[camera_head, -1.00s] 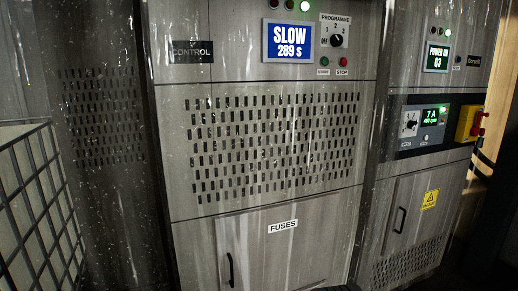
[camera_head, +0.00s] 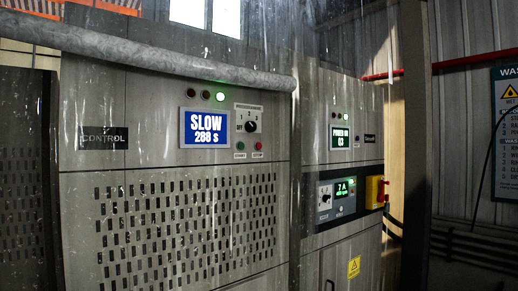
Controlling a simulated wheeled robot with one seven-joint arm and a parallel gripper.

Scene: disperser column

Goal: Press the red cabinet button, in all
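The grey control cabinet (camera_head: 84,185) fills the left and middle of the view. Its upper panel has a blue display (camera_head: 205,128) reading "SLOW 288 S" and a black programme dial (camera_head: 251,127). Below the dial are a small green button (camera_head: 240,146) and a small red button (camera_head: 259,146), with labels too small to read surely. A green lamp (camera_head: 220,96) is lit above. A second cabinet to the right carries a yellow box (camera_head: 373,192) with red parts (camera_head: 382,191) on its side. My gripper is not in view.
A dark post (camera_head: 418,150) stands right of the second cabinet. A red pipe (camera_head: 460,63) and a sign (camera_head: 506,130) are on the right wall. Nothing blocks the button panel.

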